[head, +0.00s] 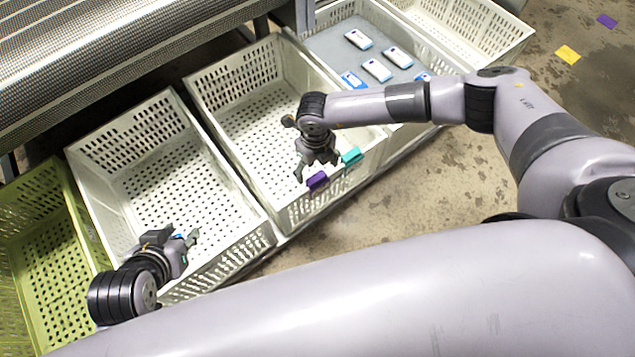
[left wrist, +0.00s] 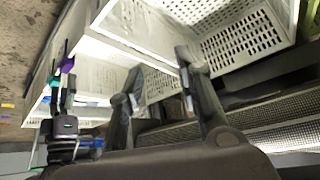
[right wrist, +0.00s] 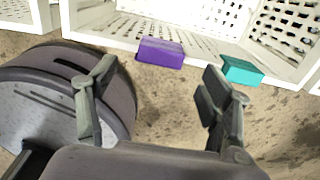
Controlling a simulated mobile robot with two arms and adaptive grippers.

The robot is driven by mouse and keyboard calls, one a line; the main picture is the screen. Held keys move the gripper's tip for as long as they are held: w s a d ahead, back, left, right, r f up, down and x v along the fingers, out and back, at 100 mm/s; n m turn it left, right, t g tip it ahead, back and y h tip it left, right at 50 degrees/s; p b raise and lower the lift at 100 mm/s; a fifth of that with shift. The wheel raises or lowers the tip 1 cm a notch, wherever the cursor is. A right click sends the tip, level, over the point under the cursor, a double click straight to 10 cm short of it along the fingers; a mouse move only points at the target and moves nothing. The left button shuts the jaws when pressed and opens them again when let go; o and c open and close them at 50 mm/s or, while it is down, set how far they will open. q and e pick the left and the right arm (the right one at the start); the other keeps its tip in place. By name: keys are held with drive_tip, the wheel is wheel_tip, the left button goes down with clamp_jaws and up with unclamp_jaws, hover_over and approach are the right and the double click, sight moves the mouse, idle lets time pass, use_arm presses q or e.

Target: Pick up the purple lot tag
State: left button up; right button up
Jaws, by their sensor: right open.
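The purple lot tag (head: 317,181) sits on the near end rim of the middle white crate (head: 285,215). It also shows in the right wrist view (right wrist: 160,50), ahead of the fingertips and left of a teal tag (right wrist: 241,70) on the same rim. My right gripper (head: 316,165) is open and empty, close by the purple tag; its fingers (right wrist: 160,75) are spread wide with a gap to the tag. My left gripper (head: 188,242) is open and empty over the near end of the left white crate (head: 240,250); its fingers are apart in the left wrist view (left wrist: 160,65).
A green crate (head: 75,220) stands at far left. A crate at the back holds several white-and-blue packs (head: 377,70). A yellow patch (head: 568,55) and a purple patch (head: 606,20) lie on the floor at upper right. Floor before the crates is clear.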

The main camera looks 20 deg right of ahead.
sight(318, 179)
drive_tip(key=f, duration=0.1)
drive_tip(key=f+b, duration=0.1)
drive_tip(key=f, duration=0.2)
drive_tip(key=shift+s+d+f+b, duration=0.15)
drive_tip(key=shift+s+f+b, duration=0.1)
drive_tip(key=shift+f+b, duration=0.15)
drive_tip(key=shift+f, duration=0.2)
use_arm(q)
drive_tip(key=w+d+r+t+h, duration=0.1)
drive_tip(key=w+d+r+t, duration=0.1)
drive_tip(key=w+r+t, duration=0.3)
drive_tip(key=shift+w+d+r, duration=0.35)
drive_tip(key=shift+w+r, duration=0.05)
drive_tip(key=shift+w, duration=0.75)
use_arm(e)
drive_tip(key=shift+c, duration=0.2)
drive_tip(key=c, duration=1)
use_arm(q)
drive_tip(key=shift+s+f, duration=0.1)
use_arm(e)
drive_tip(key=shift+r, duration=0.2)
